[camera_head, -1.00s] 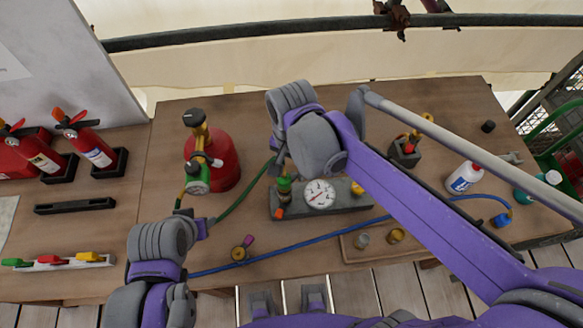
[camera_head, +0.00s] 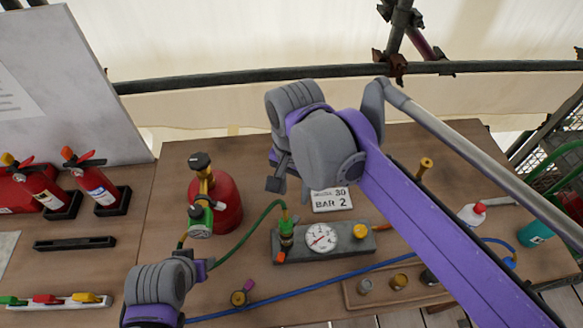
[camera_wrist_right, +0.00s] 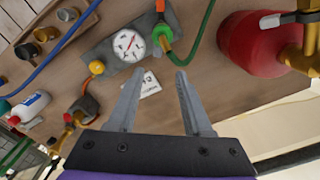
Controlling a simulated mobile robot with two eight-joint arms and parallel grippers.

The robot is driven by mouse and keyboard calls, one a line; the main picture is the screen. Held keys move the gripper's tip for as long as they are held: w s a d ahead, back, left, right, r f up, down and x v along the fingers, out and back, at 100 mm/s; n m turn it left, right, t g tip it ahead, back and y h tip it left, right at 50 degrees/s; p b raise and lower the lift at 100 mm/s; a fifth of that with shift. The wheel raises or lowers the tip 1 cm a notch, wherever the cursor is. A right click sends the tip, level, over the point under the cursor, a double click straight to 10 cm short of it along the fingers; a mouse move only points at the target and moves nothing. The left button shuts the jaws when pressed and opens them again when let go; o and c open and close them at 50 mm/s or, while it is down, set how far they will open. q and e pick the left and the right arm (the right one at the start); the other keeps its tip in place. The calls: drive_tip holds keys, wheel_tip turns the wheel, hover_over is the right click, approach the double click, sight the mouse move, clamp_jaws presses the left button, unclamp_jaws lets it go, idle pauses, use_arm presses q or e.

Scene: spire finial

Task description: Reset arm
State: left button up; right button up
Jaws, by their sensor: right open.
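My right gripper (camera_head: 288,178) hangs above the wooden table (camera_head: 165,225), behind the gauge block. In the right wrist view my right gripper (camera_wrist_right: 160,75) has its two fingers apart, with nothing between them. A white card (camera_head: 332,199) reading "BAR 2" lies on the table; it shows beyond the finger gap in the wrist view (camera_wrist_right: 149,85). My left gripper (camera_head: 203,268) is at the lower left, mostly hidden by its own wrist, so its jaw state does not show.
A red gas cylinder (camera_head: 227,205) with a brass valve stands left of centre. The gauge block (camera_head: 345,243) has a green hose. A blue hose (camera_head: 310,285) crosses the front. A wooden tray (camera_head: 410,298) holds small brass fittings. Fire extinguishers (camera_head: 97,185) stand at left.

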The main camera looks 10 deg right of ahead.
drive_tip(key=s+d+f+n+t, duration=0.5)
drive_tip(key=s+d+f, duration=0.3)
drive_tip(key=d+f, duration=0.4)
drive_tip(key=shift+s+d+f+n, duration=0.4)
drive_tip(key=shift+d+n, duration=0.15)
drive_tip(key=shift+n, duration=0.35)
